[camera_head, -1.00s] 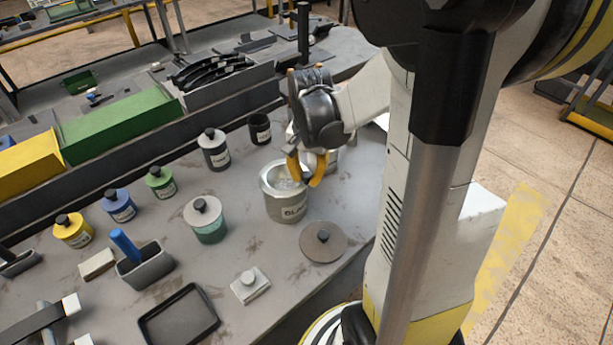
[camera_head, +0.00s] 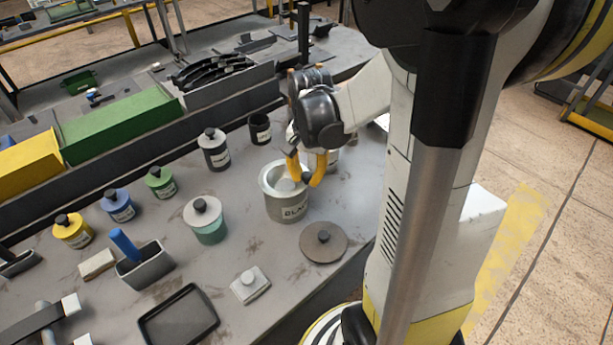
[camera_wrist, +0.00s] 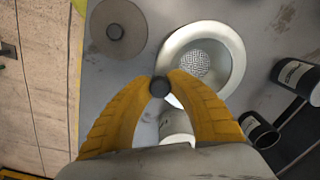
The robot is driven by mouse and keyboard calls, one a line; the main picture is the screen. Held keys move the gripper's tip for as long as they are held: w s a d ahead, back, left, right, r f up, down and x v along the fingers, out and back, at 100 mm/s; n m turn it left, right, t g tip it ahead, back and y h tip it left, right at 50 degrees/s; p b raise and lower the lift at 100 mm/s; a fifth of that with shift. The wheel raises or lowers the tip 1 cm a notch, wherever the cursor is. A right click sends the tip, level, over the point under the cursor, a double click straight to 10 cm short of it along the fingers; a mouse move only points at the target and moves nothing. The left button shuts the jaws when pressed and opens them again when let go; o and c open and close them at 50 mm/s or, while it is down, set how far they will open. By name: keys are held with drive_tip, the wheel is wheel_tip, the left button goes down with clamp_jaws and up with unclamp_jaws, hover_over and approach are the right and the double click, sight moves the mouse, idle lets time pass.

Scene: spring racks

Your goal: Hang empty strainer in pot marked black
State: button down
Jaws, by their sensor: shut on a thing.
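A grey pot (camera_head: 287,207) stands on the bench with a label reading "BLA…", its end hard to read. In the wrist view the pot's pale rim (camera_wrist: 235,60) surrounds a round mesh strainer (camera_wrist: 197,62). The mesh looks empty. My gripper (camera_head: 306,172) is over the pot's far right rim in the head view. In the wrist view its yellow fingers (camera_wrist: 160,86) close on a small dark round end (camera_wrist: 160,88), which looks like the strainer's handle. Whether the strainer rests on the rim or hangs above it I cannot tell.
A brown round lid (camera_head: 323,242) lies at the pot's right front. A teal jar (camera_head: 209,226) stands left of it, a black-labelled jar (camera_head: 214,152) and dark cup (camera_head: 260,130) behind. A pale container (camera_wrist: 178,124) sits close under my fingers.

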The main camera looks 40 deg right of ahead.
drive_tip(key=shift+f+b, duration=0.5)
drive_tip(key=shift+f, duration=0.1)
drive_tip(key=c, duration=1.2)
unclamp_jaws()
drive_tip(key=shift+o, duration=0.5)
drive_tip(key=o, duration=0.4)
drive_tip(key=shift+r, duration=0.1)
drive_tip(key=shift+r+p, duration=2.8)
drive_tip(key=shift+r, duration=0.7)
